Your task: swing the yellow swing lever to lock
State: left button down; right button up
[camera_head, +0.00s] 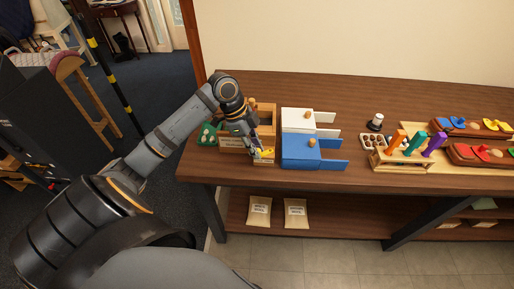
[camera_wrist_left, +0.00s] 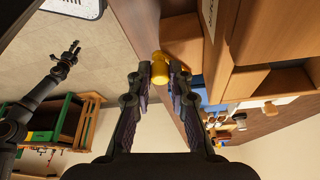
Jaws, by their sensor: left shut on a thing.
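The yellow swing lever (camera_head: 267,153) is at the front of a wooden box (camera_head: 267,113) on the table. In the left wrist view its rounded yellow knob (camera_wrist_left: 160,68) sits between my fingers. My left gripper (camera_head: 256,152) is shut on the lever in front of the box; it also shows in the left wrist view (camera_wrist_left: 161,76). My fingers hide part of the lever, and its angle is hard to tell. My right gripper (camera_wrist_left: 72,51) shows small in the left wrist view, over the floor, empty, with its fingers apart.
A white box (camera_head: 297,118) and a blue box (camera_head: 299,150) with open doors stand right of the wooden box. A green piece (camera_head: 207,133) is to its left. Farther right is a rack (camera_head: 400,160) of coloured pieces. Two bags (camera_head: 260,210) lie on the lower shelf.

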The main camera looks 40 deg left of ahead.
pick_arm(q)
jog(key=m, duration=0.1)
jog(key=w+a+m+g, duration=0.1)
jog(key=m, duration=0.1)
jog(key=shift+r, duration=0.1)
jog(key=shift+w+a+m+g+p, duration=0.2)
jog(key=shift+m+p, duration=0.1)
jog(key=shift+m, duration=0.2)
jog(key=shift+w+a+m+g+p, duration=0.1)
jog(key=shift+m+g+p, duration=0.15)
jog(key=shift+m, duration=0.25)
jog(key=c, duration=1.3)
grip_release()
jog(key=shift+o, duration=0.2)
jog(key=shift+r, duration=0.1)
jog(key=p+v, duration=1.1)
jog(key=shift+a+r, duration=0.25)
jog(key=shift+a, duration=0.15)
